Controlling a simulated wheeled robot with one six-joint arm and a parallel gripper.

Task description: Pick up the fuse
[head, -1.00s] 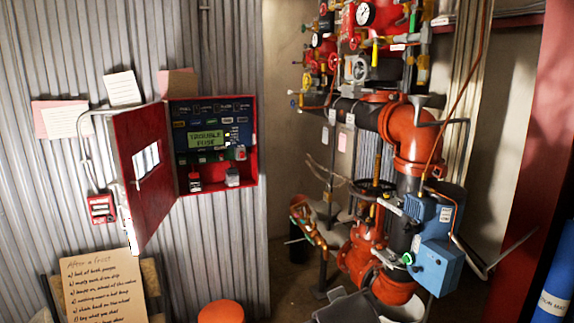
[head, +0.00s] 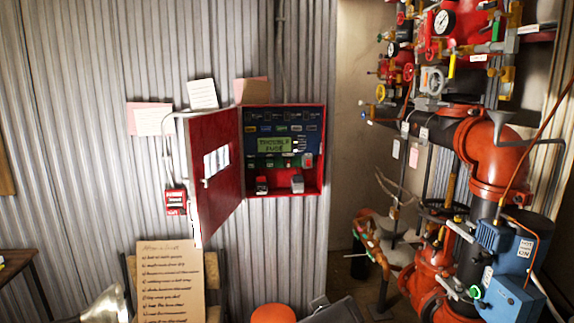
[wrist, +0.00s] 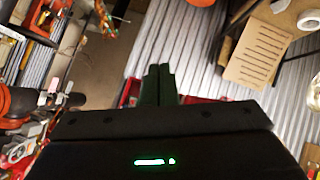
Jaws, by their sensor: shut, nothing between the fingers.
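A red wall cabinet (head: 322,150) hangs on the corrugated wall with its red door (head: 215,170) swung open to the left. Inside is a blue panel with a green display (head: 274,145) reading "TROUBLE FUSE". I cannot make out which small part is the fuse. In the wrist view my gripper (wrist: 158,70) is shut and empty, with a red edge of what looks like the cabinet (wrist: 131,90) behind its fingers. My gripper does not clearly show in the head view.
Orange and red pipework with valves (head: 494,150) and a blue box (head: 508,250) fill the right side. An orange round top (head: 273,314) stands below the cabinet.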

